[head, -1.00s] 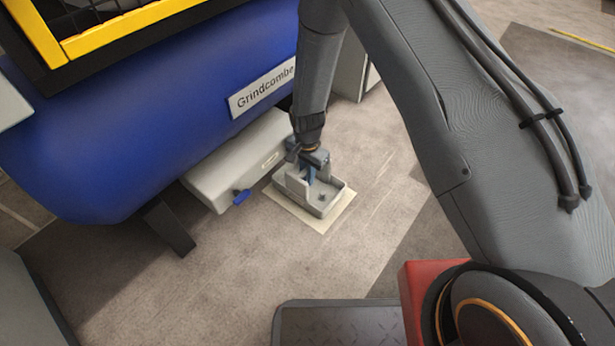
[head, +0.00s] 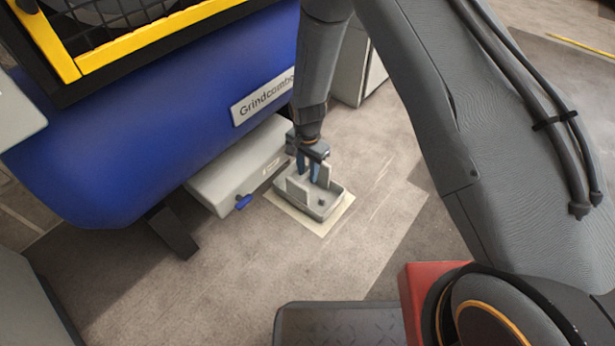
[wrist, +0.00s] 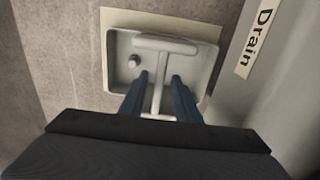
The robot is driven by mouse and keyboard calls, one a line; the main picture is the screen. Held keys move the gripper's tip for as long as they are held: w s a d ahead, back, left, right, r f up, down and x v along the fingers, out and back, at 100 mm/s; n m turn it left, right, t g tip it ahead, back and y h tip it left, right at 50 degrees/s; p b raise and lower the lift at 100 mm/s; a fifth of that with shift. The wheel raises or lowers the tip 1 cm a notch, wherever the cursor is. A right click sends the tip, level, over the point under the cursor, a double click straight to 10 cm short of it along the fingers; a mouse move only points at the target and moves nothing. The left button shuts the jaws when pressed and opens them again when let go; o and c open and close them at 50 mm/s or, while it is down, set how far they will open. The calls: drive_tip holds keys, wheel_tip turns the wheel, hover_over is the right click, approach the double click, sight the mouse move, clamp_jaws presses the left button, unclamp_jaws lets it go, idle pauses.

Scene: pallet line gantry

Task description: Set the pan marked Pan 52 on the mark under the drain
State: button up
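A light grey pan (head: 322,207) rests on a pale square mark (head: 331,224) on the floor; it also shows in the wrist view (wrist: 122,45). Margins of the mark (wrist: 115,17) show around part of the pan. The pan has a raised handle (wrist: 160,65) with a cross bar and a thin stem. My gripper (head: 309,178) is above the pan. Its two blue fingertips (wrist: 160,76) stand on either side of the stem, with gaps showing. No Pan 52 marking is readable. The grey housing with the Drain label (wrist: 258,35) is beside the pan.
A blue machine body (head: 140,130) labelled Grindcombe stands at the left. Under it is a grey box (head: 235,170) with a blue handle (head: 243,201), close to the pan's left. A dark support leg (head: 172,232) is nearby. The floor in front is clear.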

wheel_tip(320, 180, up, 6)
drive_tip(key=shift+r+p, duration=0.25)
drive_tip(key=shift+p, duration=0.9)
drive_tip(key=s+a+r+n, duration=0.3)
drive_tip(key=s+r, duration=0.3)
drive_tip(key=r, duration=0.6)
drive_tip(key=s+a+r+n, duration=0.25)
drive_tip(key=s+r, duration=0.25)
drive_tip(key=r, duration=0.6)
drive_tip(key=s+d+r+n, duration=0.2)
drive_tip(key=s+r+n, duration=0.2)
drive_tip(key=s+r, duration=0.3)
drive_tip(key=s+d+r+n+y, duration=0.1)
drive_tip(key=s+r+n, duration=0.4)
drive_tip(key=s, duration=1)
drive_tip(key=shift+d+r+y, duration=0.3)
drive_tip(key=shift+d+r, duration=0.45)
drive_tip(key=shift+r, duration=0.1)
